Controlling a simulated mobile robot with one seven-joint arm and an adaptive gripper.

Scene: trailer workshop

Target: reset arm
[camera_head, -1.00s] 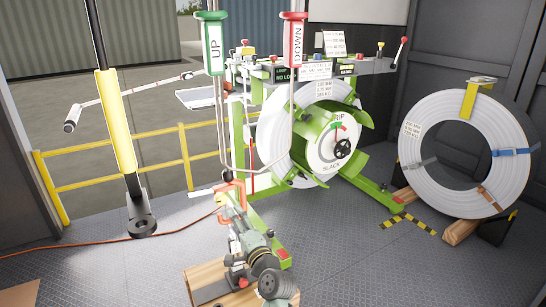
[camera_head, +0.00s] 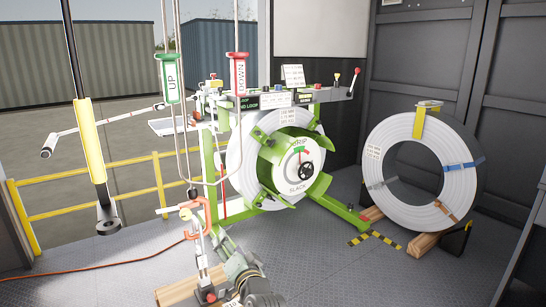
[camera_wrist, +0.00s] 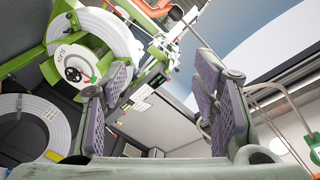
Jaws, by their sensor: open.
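My gripper (camera_wrist: 160,92) shows in the wrist view. The wrist view is tilted. Past the fingers it shows the green-framed reel machine (camera_wrist: 68,65) at upper left and a grey ceiling or wall panel.
The reel machine (camera_head: 322,190) stands in the middle, with a white coil (camera_head: 380,150) on wooden blocks at right. UP (camera_head: 171,82) and DOWN (camera_head: 239,75) handles hang in front. A yellow railing (camera_head: 70,207) runs at left. Open floor lies at lower right.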

